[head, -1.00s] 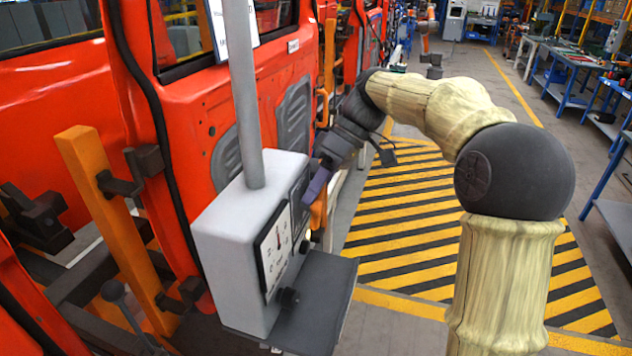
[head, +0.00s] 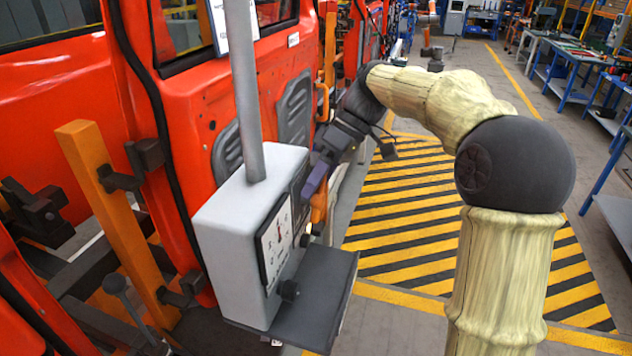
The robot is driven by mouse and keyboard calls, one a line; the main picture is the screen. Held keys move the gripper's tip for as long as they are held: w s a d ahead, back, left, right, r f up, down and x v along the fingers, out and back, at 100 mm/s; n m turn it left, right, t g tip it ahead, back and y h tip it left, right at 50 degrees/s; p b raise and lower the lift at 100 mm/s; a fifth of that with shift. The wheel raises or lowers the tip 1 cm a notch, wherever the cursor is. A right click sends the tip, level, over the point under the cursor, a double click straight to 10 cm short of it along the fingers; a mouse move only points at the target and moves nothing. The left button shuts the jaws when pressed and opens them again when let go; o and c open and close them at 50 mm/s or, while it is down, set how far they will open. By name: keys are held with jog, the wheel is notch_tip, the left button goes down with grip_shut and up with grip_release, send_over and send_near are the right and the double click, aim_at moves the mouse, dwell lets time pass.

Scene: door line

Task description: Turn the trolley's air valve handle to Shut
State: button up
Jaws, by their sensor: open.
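The face is seen at a steep angle, so the handle's position and any contact cannot be made out. The gripper is open.
A dark shelf (head: 318,300) juts out below the box. Red vehicle bodies (head: 195,130) line the left, with an orange post (head: 105,205) in front. The striped floor (head: 405,225) at right is clear. Blue workbenches (head: 565,75) stand farther right.

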jog(key=p+v, duration=1.5)
jog(key=v, duration=0.2)
jog(key=shift+p, duration=0.4)
jog(key=shift+r, duration=0.15)
